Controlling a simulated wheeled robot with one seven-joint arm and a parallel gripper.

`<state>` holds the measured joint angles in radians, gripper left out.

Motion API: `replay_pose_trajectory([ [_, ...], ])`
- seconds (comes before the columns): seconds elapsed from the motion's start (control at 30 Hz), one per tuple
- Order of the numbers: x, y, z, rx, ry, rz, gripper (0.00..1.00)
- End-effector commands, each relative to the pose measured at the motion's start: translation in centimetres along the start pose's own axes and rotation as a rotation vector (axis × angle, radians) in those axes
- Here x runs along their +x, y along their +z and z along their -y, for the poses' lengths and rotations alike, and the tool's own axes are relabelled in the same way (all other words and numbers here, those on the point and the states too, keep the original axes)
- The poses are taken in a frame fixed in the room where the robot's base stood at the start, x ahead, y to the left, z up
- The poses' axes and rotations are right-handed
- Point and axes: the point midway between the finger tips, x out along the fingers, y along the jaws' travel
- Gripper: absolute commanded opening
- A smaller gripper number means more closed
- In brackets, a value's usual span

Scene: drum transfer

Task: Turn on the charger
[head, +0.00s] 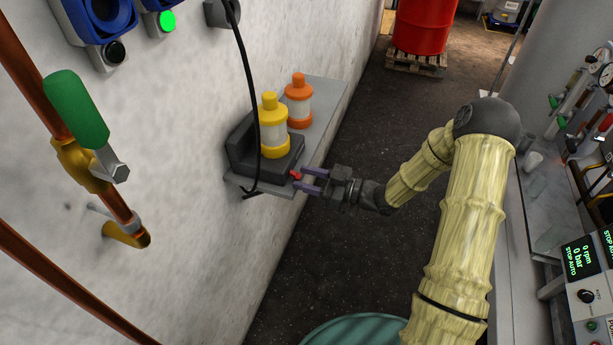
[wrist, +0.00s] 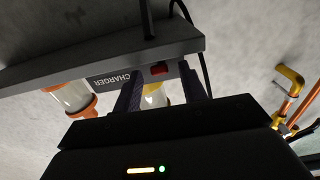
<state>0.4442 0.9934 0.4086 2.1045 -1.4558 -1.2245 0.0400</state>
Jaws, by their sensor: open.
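The charger (head: 242,150) is a dark grey box on a wall shelf, with a yellow-capped lantern (head: 269,125) standing in it. Its red switch (head: 296,175) is on the front face. In the wrist view the CHARGER label (wrist: 116,79) shows on the front face, with the red switch (wrist: 159,69) to its right. My gripper (head: 304,181) is open in front of the switch. In the wrist view the two fingers of my gripper (wrist: 161,72) stand on either side of the switch. I cannot tell whether they touch the charger. No lit lamp shows on the charger.
An orange lantern (head: 298,100) stands on the shelf (head: 322,95) behind the charger. A black cable (head: 249,80) hangs down the wall past the charger. A pipe with a green handle (head: 76,108) is at left. A control panel (head: 587,290) is at right.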

Motion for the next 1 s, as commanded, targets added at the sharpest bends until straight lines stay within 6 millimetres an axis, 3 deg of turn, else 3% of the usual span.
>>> replay_pose_trajectory([
  [0.33,0.45,0.05,0.02,0.0,0.0,0.001,0.4],
  [0.53,0.42,0.04,0.02,0.0,0.0,0.001,0.01],
  [1.0,0.38,-0.62,0.01,-0.002,-0.001,0.063,0.0],
])
